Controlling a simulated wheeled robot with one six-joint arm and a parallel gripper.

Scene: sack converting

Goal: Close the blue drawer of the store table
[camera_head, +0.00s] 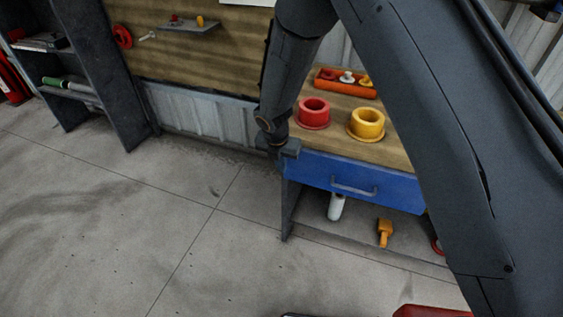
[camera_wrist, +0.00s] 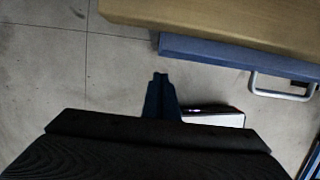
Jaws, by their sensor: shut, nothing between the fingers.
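The store table (camera_head: 385,147) has a wooden top and a blue drawer (camera_head: 315,172) under its front edge, with a grey bar handle (camera_head: 354,190). In the wrist view the drawer front (camera_wrist: 235,54) is a blue strip along the wooden top's edge, with the handle (camera_wrist: 283,88) at the right. No drawer inside shows, and I cannot tell whether a small gap is left. My gripper (camera_head: 288,150) is at the drawer's left end in the head view. In the wrist view its fingers (camera_wrist: 160,80) are together, empty, over the floor, apart from the drawer front.
A red ring (camera_head: 313,115), a yellow ring (camera_head: 366,125) and an orange tray (camera_head: 343,89) stand on the table top. A white bottle (camera_head: 336,207) and an orange piece (camera_head: 384,233) are below the drawer. My arm hides the table's right part.

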